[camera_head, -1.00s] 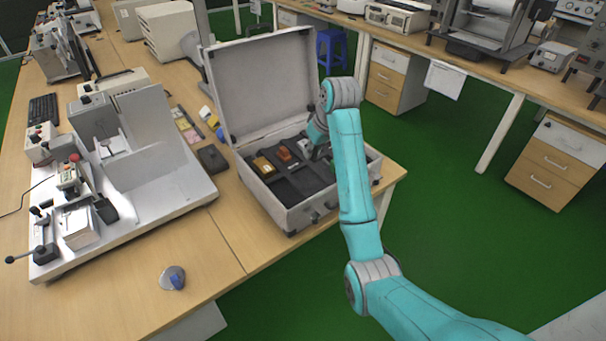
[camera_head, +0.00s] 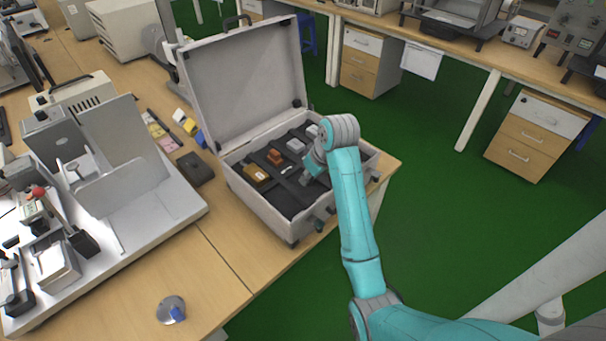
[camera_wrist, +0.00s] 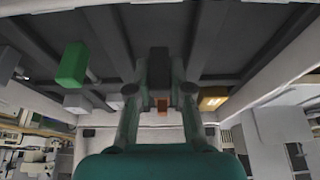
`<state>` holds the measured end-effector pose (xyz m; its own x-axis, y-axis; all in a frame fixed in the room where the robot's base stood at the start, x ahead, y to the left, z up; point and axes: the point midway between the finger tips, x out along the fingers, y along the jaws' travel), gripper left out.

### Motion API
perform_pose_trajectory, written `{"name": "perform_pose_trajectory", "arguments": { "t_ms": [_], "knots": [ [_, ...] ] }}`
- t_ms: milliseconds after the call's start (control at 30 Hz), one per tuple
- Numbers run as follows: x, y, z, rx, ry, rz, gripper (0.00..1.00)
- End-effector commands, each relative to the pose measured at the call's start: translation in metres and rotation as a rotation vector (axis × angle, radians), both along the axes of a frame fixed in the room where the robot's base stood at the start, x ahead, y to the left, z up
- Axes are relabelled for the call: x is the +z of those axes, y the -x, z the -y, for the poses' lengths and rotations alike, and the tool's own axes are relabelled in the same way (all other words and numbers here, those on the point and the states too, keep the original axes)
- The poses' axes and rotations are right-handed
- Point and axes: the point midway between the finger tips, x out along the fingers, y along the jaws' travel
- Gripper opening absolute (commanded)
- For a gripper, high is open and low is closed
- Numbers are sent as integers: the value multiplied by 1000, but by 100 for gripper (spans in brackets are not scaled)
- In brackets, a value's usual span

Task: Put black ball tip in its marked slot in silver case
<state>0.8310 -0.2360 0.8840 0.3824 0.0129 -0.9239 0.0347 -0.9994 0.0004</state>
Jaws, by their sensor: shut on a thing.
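The silver case (camera_head: 245,85) stands open on the table, its lid raised at the back. Its dark insert holds several parts in lanes. My gripper (camera_head: 309,180) is low over the right half of the insert, partly hidden by my own arm. In the wrist view my gripper (camera_wrist: 159,78) is shut on a small dark thing (camera_wrist: 159,60), which appears to be the black ball tip. Its shape is hard to make out, and I cannot tell whether it touches the insert. The marked slot cannot be made out.
In the case are a yellow-brown part (camera_head: 256,173), an orange part (camera_head: 275,156) and grey blocks (camera_head: 295,146). A green block (camera_wrist: 72,65) shows in the wrist view. A white machine (camera_head: 130,215) stands left; a dark box (camera_head: 195,168) lies between. The front table is mostly clear.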

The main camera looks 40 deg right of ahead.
Motion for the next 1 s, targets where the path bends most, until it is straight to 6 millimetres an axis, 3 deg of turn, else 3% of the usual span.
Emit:
{"name": "perform_pose_trajectory", "arguments": {
  "t_ms": [100,467,500,533,833,1000],
  "knots": [
    [-10,7,1,-1,1,0,0],
    [-13,7,1,0,0,1,0],
    [-13,7,1,0,1,1,27],
    [-13,7,1,0,1,1,30],
    [-12,7,1,0,1,1,30],
    [-1,1,0,1,2,1,30]
  ]
}}
